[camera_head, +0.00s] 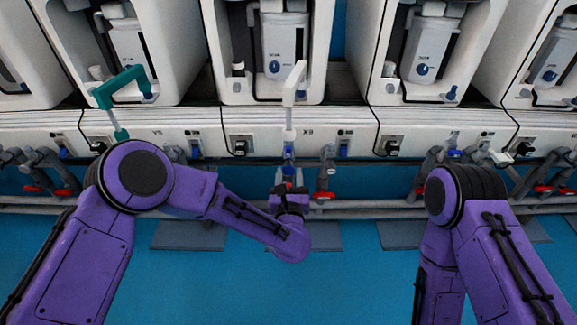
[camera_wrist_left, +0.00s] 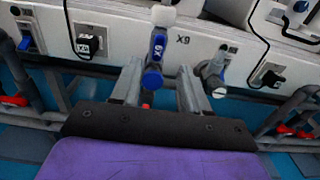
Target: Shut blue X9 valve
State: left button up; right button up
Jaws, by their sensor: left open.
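The blue X9 valve (camera_head: 288,152) sits under a white upright pipe on the front of the middle machine. In the left wrist view its blue handle (camera_wrist_left: 158,47), marked X9, stands roughly upright with a round blue end below it. My left gripper (camera_wrist_left: 158,74) is open, with one finger on each side of the valve; I cannot tell whether either finger touches it. In the head view the left gripper (camera_head: 289,186) is just below the valve, its fingers hard to make out. My right arm is at the right, but its gripper is not in view.
A black plug (camera_wrist_left: 88,42) is at the left. Grey pipes with red handles (camera_head: 325,195) run along the machine fronts. A teal pipe (camera_head: 120,86) stands at the left. The blue floor is open.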

aim_at(289, 154)
pick_arm(q)
jog(key=w+b, duration=0.1)
jog(key=w, duration=0.8)
jog(key=shift+f+b, duration=0.1)
jog(key=shift+b, duration=0.3)
jog(key=shift+c, duration=0.3)
grip_shut()
